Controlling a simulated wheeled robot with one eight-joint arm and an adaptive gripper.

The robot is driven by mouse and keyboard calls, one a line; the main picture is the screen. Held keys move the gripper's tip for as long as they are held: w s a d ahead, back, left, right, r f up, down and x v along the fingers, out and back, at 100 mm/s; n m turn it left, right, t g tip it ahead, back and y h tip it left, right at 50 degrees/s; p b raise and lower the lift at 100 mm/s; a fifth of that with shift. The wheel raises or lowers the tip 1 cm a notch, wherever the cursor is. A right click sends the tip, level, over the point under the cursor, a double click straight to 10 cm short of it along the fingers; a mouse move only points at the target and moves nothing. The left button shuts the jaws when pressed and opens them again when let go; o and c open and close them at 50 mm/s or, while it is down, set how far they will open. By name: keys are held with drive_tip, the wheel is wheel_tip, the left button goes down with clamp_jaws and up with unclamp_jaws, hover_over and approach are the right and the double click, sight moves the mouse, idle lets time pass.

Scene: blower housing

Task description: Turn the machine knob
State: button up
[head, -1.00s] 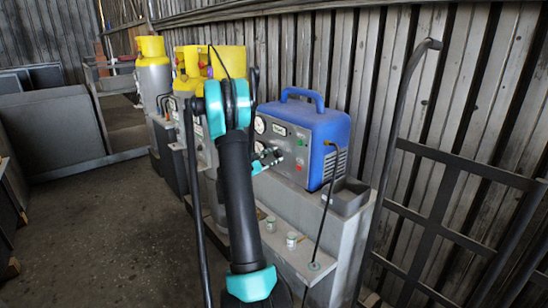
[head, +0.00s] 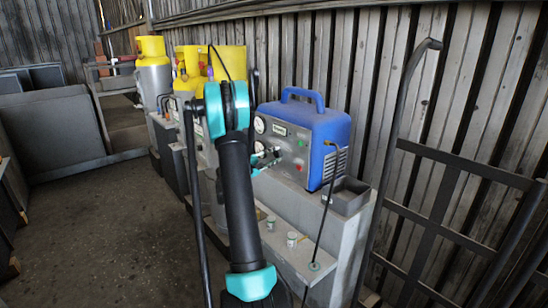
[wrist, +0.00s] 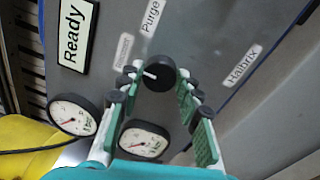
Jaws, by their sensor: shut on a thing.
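The machine is a blue box (head: 325,128) with a grey front panel, standing on a grey cabinet. Its knob (wrist: 159,73) is small, round and black with a white pointer mark, and shows in the wrist view near the "Purge" label. My gripper (wrist: 160,86) has its green-padded fingers closed on the knob from both sides. In the head view my gripper (head: 274,156) reaches the lower left of the panel.
Two gauges (wrist: 73,115) (wrist: 144,139) and a "Ready" display (wrist: 75,34) sit beside the knob. A black hose (head: 327,205) hangs at the machine's right. Yellow-topped cylinders (head: 152,48) stand at the left. A metal cart frame (head: 440,185) is at the right.

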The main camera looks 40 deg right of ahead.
drive_tip(key=o, duration=1.2)
drive_tip(key=shift+c, duration=0.2)
drive_tip(key=shift+a, duration=0.1)
drive_tip(key=s+a, duration=0.1)
drive_tip(key=a, duration=1)
drive_tip(key=shift+s+a+f, duration=0.15)
drive_tip(key=shift+a+f, duration=0.25)
